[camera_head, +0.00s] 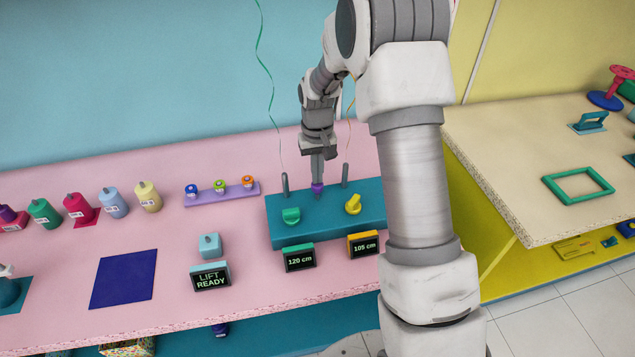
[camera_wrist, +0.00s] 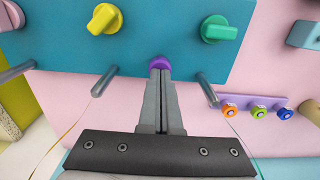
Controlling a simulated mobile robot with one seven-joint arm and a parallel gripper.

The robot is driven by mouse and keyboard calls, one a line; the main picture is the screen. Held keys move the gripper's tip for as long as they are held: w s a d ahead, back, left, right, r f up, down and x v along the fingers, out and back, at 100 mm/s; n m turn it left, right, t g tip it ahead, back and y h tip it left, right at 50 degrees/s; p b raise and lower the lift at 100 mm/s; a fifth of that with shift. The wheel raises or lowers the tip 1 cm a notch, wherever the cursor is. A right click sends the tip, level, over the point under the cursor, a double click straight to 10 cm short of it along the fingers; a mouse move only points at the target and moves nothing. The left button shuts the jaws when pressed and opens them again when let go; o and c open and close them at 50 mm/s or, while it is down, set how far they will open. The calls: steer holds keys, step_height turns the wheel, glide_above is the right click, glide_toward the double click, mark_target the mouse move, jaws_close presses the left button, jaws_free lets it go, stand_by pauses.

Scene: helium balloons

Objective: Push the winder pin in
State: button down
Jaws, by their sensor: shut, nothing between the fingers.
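The winder is a teal block (camera_head: 327,215) on the pink counter, with a green knob (camera_head: 291,216), a yellow knob (camera_head: 353,204) and grey upright posts. The purple winder pin (camera_head: 317,188) stands between the posts. In the wrist view the pin's purple top (camera_wrist: 160,62) shows right at my fingertips. My gripper (camera_head: 317,179) points down over the pin, shut and empty, its tips at the pin's top. I cannot tell whether they touch it or how far the pin sits in the block. In the wrist view my closed fingers (camera_wrist: 160,76) lie side by side.
Displays reading 120 cm (camera_head: 299,258) and 105 cm (camera_head: 364,245) stand before the block. A LIFT READY display (camera_head: 211,277) is at left. A lilac rack (camera_head: 222,195) holds small coloured spools. Thin ribbons (camera_head: 268,85) rise near the posts. A blue mat (camera_head: 123,279) is bare.

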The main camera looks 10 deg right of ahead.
steer(key=shift+f, duration=0.2)
stand_by(0.6)
steer(key=shift+f+b, duration=0.6)
steer(key=shift+f, duration=0.05)
steer(key=shift+r+p, duration=1.6)
steer(key=shift+r, duration=1)
steer(key=shift+r, duration=0.15)
steer(key=s+r+t, duration=0.4)
steer(key=s+r, duration=1.5)
steer(key=r, duration=0.3)
steer(key=s+t, duration=0.1)
steer(key=s, duration=0.8)
steer(key=shift+s+r+t, duration=0.15)
steer(key=shift+s+t, duration=0.05)
steer(key=shift+t, duration=0.1)
